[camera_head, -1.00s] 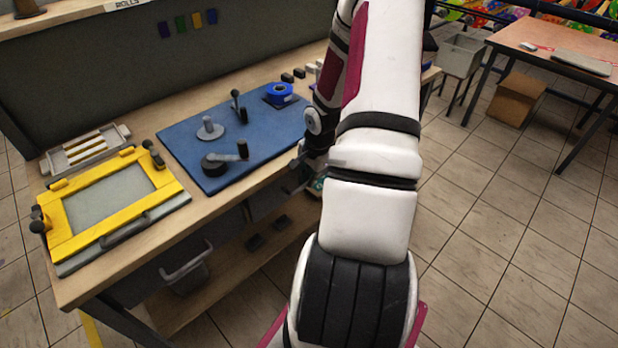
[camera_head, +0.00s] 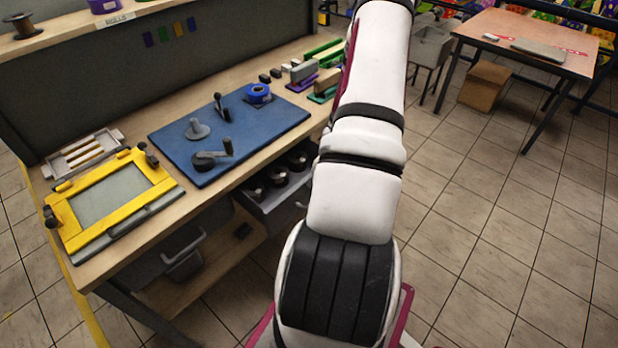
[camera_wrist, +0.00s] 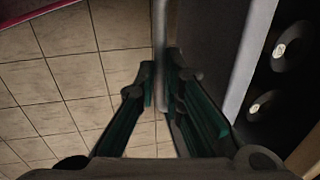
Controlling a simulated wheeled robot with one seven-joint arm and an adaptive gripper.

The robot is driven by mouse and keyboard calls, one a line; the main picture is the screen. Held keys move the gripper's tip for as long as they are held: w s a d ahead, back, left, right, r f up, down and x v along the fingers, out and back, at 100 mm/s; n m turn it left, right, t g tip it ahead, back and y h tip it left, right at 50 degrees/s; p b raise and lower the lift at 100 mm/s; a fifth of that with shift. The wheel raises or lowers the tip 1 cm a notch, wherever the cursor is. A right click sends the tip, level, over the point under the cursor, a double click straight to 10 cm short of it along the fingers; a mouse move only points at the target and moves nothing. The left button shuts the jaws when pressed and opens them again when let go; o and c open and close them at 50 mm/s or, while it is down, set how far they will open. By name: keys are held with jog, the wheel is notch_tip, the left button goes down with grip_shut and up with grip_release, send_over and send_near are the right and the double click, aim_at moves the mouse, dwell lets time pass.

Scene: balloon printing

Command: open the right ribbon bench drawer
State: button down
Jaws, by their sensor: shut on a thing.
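The right ribbon bench drawer (camera_head: 273,207) stands pulled out from under the bench top, with several dark spools (camera_head: 279,178) inside it. In the wrist view, its front panel (camera_wrist: 213,45) runs beside the handle bar (camera_wrist: 160,45), and two spools (camera_wrist: 291,46) show at the right. My gripper (camera_wrist: 160,88) is shut on the handle bar, one finger on each side. In the head view my arm hides the gripper and the drawer's right end.
The bench top holds a blue mat (camera_head: 260,132), a yellow frame (camera_head: 75,222) and a grey tray (camera_head: 83,155). A side table (camera_head: 530,38) and a cardboard box (camera_head: 484,86) stand far right. The tiled floor right of my arm is clear.

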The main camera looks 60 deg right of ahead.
jog(key=s+a+p, duration=0.3)
jog(key=s+p, duration=0.2)
jog(key=s, duration=0.9)
jog(key=shift+a+p, duration=0.2)
jog(key=shift+p, duration=0.15)
jog(key=c, duration=2)
grip_release()
jog(key=shift+o, duration=0.2)
notch_tip(320, 180, up, 12)
jog(key=s, duration=0.2)
jog(key=shift+a, duration=0.3)
jog(key=shift+s+f, duration=0.1)
jog(key=shift+f, duration=0.05)
